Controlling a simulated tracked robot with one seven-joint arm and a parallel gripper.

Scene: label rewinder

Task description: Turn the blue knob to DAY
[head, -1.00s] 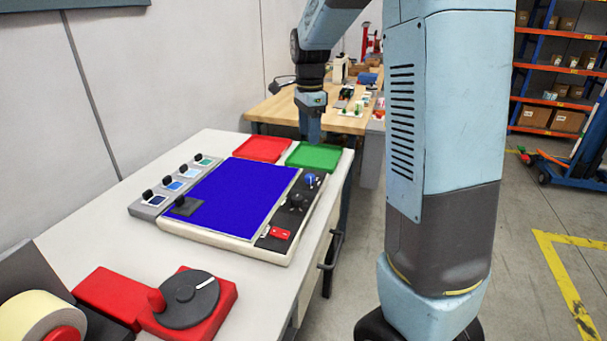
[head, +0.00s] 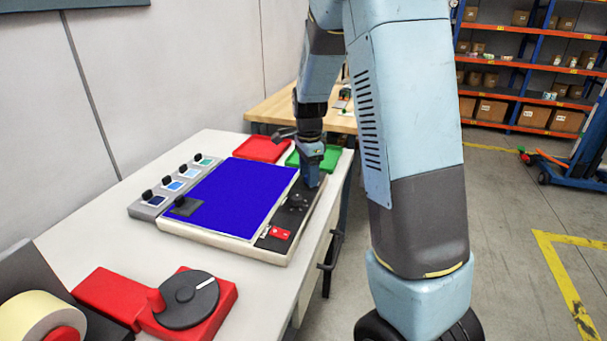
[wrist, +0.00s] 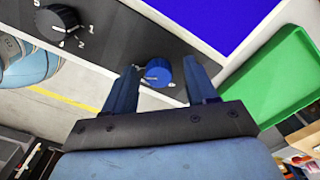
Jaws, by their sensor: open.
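The blue knob (wrist: 158,73) sits on the dark control strip (wrist: 110,35) of the panel, with a pale pointer mark at its left side in the wrist view. Its printed labels are too small to read. My gripper (wrist: 163,76) is open, with one finger on each side of the knob; I cannot tell whether either finger touches it. In the head view my gripper (head: 311,183) is over the far right end of the panel and hides the blue knob.
A black numbered knob (wrist: 58,23) is on the same strip. A red switch (head: 280,233) lies nearer. The blue screen (head: 235,195) is left of the strip. A green tray (wrist: 275,85) and a red tray (head: 263,149) are behind. A red crank device (head: 165,305) stands in front.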

